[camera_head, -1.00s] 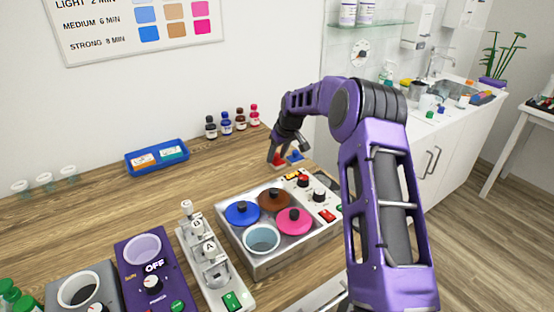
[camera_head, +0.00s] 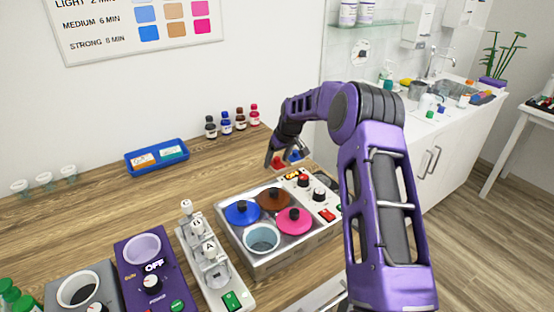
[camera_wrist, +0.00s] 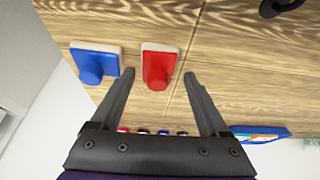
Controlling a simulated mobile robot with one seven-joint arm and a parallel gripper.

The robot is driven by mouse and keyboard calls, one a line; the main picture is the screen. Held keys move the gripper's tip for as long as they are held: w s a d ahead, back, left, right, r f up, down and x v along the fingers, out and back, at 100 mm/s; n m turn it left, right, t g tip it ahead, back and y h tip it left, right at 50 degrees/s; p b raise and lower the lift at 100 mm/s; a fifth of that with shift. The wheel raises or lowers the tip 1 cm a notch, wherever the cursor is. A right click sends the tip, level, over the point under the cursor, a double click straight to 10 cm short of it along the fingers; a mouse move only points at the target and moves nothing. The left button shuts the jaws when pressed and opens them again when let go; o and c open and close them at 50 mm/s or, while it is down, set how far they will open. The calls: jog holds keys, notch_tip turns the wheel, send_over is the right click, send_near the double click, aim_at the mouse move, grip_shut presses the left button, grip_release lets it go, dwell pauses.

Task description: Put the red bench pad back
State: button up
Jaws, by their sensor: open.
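The red bench pad (camera_wrist: 160,62) lies on the wooden bench, a flat red block with a pale edge and a round knob. The blue pad (camera_wrist: 94,62) lies to its left in the wrist view. My gripper (camera_wrist: 159,75) is open and empty, its fingertips on either side of the red pad's knob in the picture. I cannot tell how high they are above the bench. In the head view, the red pad (camera_head: 278,163) is partly hidden by my gripper, and the blue pad (camera_head: 294,156) shows just right of it.
The metal water bath (camera_head: 258,268) with coloured lids and a control panel stands in front of the pads. Several small bottles (camera_head: 226,124) stand by the wall. A blue tray (camera_head: 157,158) lies left of them. The bench between tray and bath is clear.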

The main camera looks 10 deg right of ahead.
jog(key=v, duration=1.2)
jog(key=shift+r, duration=0.2)
jog(key=shift+a, duration=0.1)
